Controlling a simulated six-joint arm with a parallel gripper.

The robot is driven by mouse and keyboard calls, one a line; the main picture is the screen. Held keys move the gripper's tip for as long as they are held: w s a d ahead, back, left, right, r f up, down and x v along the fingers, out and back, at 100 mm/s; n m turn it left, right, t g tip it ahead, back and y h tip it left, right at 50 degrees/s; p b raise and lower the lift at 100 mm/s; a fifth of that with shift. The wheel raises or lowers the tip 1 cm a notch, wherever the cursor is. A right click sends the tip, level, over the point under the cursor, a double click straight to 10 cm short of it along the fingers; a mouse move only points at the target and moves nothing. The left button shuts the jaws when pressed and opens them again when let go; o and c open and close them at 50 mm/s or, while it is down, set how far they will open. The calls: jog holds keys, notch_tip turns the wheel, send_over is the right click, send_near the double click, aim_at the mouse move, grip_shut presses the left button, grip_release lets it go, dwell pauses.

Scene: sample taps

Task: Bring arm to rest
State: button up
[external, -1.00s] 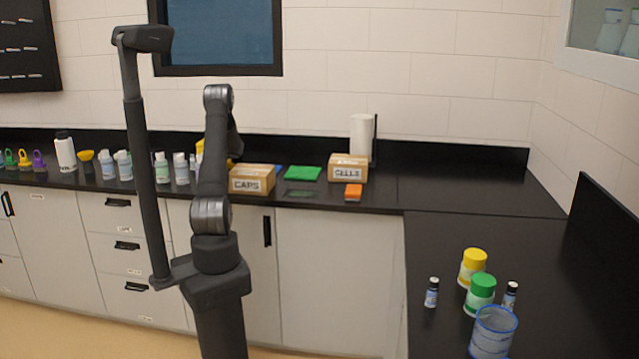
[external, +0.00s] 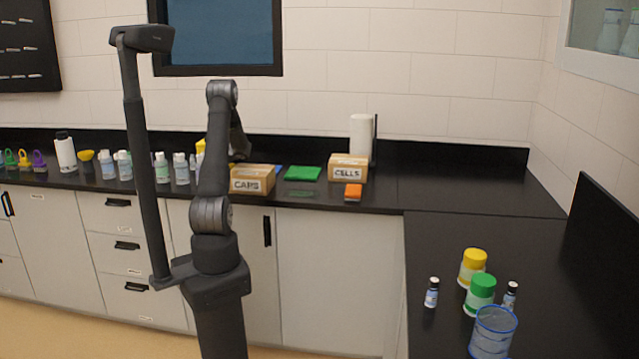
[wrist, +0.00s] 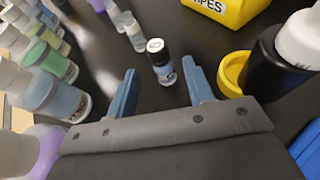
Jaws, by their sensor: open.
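My arm stands upright at the left of centre in the external view, with its forearm folded away toward the back counter. My gripper is hidden behind the arm there. In the wrist view my gripper (wrist: 160,92) is open, its two blue fingers spread apart.
In the wrist view, capped bottles (wrist: 52,95) crowd the left, and a yellow wipes tub (wrist: 225,12) and a black bottle (wrist: 278,60) stand at right. In the external view, a CAPS box (external: 252,178), a CELLS box (external: 348,168) and a green-lidded jar (external: 480,292) stand on the counters.

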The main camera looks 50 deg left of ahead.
jog(key=x, duration=0.5)
jog(key=shift+s+a+f, duration=0.1)
jog(key=shift+a+f, duration=0.05)
jog(key=shift+f, duration=0.05)
notch_tip(320, 180, up, 5)
jog(key=shift+f, duration=0.1)
jog(key=w+d+r, duration=0.7)
jog(key=d, duration=0.3)
notch_tip(320, 180, up, 10)
jog(key=w+d+r+m+t+h, duration=0.1)
jog(key=w+d+m+t, duration=1)
jog(key=w+d, duration=1.1)
jog(key=shift+w+d+r+t+h, duration=0.4)
jog(key=shift+d+t+h, duration=0.3)
jog(key=shift+d+h, duration=0.15)
